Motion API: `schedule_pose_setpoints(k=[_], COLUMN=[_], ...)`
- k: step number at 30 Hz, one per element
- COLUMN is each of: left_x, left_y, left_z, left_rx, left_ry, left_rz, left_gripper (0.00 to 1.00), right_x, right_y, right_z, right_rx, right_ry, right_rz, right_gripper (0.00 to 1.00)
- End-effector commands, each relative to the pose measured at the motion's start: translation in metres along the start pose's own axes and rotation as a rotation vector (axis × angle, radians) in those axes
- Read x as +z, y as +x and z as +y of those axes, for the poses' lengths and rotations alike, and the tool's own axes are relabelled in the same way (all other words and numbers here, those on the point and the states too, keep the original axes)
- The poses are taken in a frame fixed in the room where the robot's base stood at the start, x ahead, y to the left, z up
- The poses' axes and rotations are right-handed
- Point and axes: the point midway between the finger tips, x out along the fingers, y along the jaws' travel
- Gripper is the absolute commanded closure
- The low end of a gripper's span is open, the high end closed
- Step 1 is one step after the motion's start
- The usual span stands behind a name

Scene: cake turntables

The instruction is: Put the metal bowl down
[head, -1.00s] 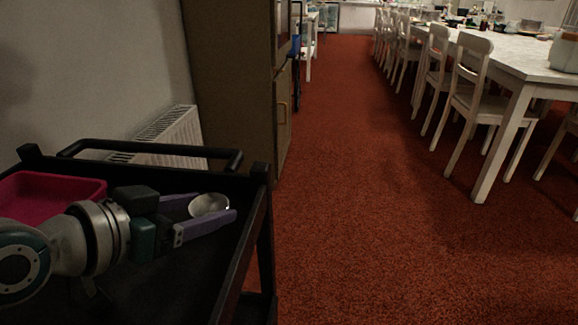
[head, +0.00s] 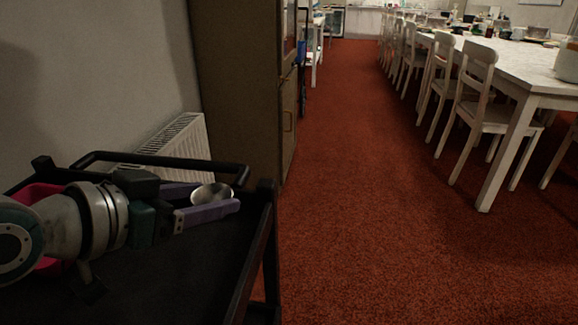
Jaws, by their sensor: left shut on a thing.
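The metal bowl (head: 212,192) is small, round and silvery. It sits between the two purple fingers of my left gripper (head: 210,200), which is shut on it. The gripper reaches in from the left over the black cart (head: 205,265), near its far right corner. I cannot tell whether the bowl touches the cart's top. My right gripper is not in view.
A pink tray (head: 40,192) lies on the cart at the left, partly hidden by my left arm. The cart has raised black rails. A radiator (head: 180,140) and a brown cabinet (head: 240,90) stand behind it. White chairs (head: 480,100) line a long white table (head: 530,65). The red carpet between is clear.

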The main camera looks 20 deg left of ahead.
Motion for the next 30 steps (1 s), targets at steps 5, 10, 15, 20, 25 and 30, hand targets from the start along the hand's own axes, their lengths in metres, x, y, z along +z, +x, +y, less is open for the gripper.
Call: schedule_pose_setpoints(k=[5,10,15,20,25,30], left_x=[-0.06,-0.101,-0.126,-0.136,-0.159,-0.229], left_y=[-0.029,-0.048,-0.06,-0.065,-0.077,-0.116], left_z=[0.0,0.0,0.0,0.0,0.0,0.007], left_rx=[0.0,0.0,0.0,0.0,0.023,0.128], left_ry=[0.003,0.003,0.001,0.001,0.013,0.072], left_rz=[0.006,0.003,0.003,0.001,0.002,0.005], left_gripper=[0.85,0.85,0.85,0.85,0.85,0.85], right_x=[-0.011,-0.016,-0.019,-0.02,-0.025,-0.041], right_y=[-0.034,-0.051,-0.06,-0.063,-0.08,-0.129], right_z=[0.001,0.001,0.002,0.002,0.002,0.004], right_rx=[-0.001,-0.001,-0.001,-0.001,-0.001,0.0], right_ry=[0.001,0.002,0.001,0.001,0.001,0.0], right_rz=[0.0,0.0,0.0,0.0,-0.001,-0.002], right_gripper=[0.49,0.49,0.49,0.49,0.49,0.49])
